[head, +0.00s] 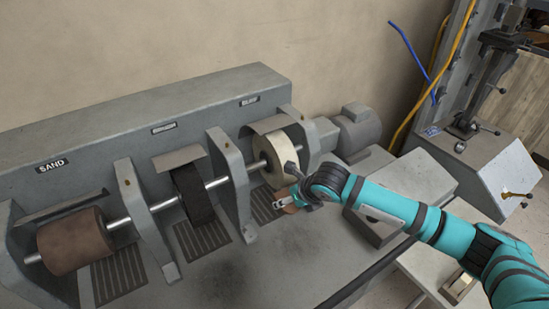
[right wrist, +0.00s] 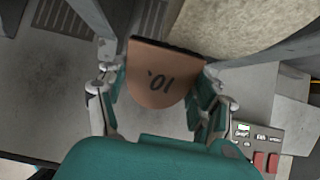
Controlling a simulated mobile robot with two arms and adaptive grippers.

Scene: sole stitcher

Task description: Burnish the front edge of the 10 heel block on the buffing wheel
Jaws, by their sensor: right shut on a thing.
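The heel block (right wrist: 160,82) is brown with a dark far edge and a "10" mark that appears upside down in the right wrist view. My right gripper (right wrist: 155,92) is shut on it, one finger on each side. In the head view my right gripper (head: 284,199) is low in front of the pale buffing wheel (head: 274,152), with the block mostly hidden there. The wheel also fills the top right of the right wrist view (right wrist: 235,22), close beyond the block's dark edge. I cannot tell whether they touch. My left gripper is not in view.
A brown sanding drum (head: 72,243) and a black wheel (head: 191,193) share the shaft to the left, between grey upright brackets (head: 229,180). A control panel with red buttons (right wrist: 258,160) shows at lower right of the right wrist view. The machine's front deck (head: 250,265) is clear.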

